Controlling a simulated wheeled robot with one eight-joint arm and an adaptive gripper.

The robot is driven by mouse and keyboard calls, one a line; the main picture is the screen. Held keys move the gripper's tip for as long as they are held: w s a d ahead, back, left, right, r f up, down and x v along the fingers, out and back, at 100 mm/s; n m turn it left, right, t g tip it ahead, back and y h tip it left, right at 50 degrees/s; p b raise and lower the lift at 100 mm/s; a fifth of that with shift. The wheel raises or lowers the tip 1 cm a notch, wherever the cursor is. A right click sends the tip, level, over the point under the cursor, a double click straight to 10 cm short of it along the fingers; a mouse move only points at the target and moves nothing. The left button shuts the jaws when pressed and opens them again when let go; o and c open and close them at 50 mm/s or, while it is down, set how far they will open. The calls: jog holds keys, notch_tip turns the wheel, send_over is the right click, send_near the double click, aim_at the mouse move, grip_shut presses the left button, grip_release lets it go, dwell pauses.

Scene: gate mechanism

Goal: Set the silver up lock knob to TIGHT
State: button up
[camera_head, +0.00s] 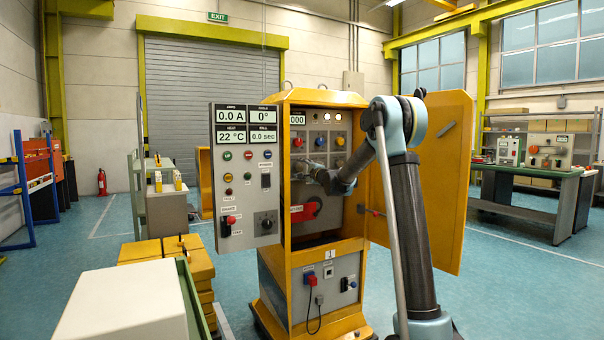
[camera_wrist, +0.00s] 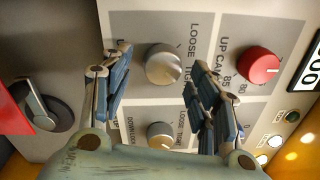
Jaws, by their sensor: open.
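The silver up lock knob (camera_wrist: 163,64) is round and sits on a grey panel, with LOOSE and partly covered TIGHT lettering to its right. I cannot make out its pointer setting. My gripper (camera_wrist: 160,58) is open, with one finger at the left of the knob and one at its right. Gaps show between the fingers and the knob in this view. In the head view my gripper (camera_head: 314,170) is at the panel inside the yellow cabinet, and the silver knob is too small to tell apart there.
A second silver knob (camera_wrist: 160,135), marked DOWN LOCK, lies lower between the fingers. A red knob (camera_wrist: 257,65), marked UP CAM, is to the right. A dark round part (camera_wrist: 47,108) beside a red plate is at the left. The open yellow door (camera_head: 432,190) stands right of my arm.

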jog(key=v, duration=1.1)
jog(key=s+d+f+n+g, duration=0.1)
jog(key=s+f+n+g, duration=0.15)
jog(key=s, duration=0.55)
jog(key=s+d+f+n+g, duration=0.2)
jog(key=s+n, duration=0.2)
jog(key=s, duration=0.5)
jog(key=s+d+f+n+g, duration=0.1)
jog(key=s+f+n+g, duration=0.15)
jog(key=s, duration=0.55)
jog(key=s+d+f+n+g+h, duration=0.1)
jog(key=s+d+f+g+h, duration=0.1)
jog(key=s+d+f, duration=0.5)
jog(key=s+d+f+n+g+h, duration=0.2)
jog(key=s+d+f+h, duration=0.3)
jog(key=s, duration=1)
jog(key=s+d+f+n+g+h, duration=0.1)
jog(key=s+d+f+g+h, duration=0.1)
jog(key=s+d+f, duration=0.7)
notch_tip(320, 180, down, 4)
jog(key=shift+s+d+r+n+h, duration=0.2)
jog(key=shift+s+n+h, duration=0.2)
jog(key=shift+s+h, duration=0.6)
jog(key=shift+s, duration=0.15)
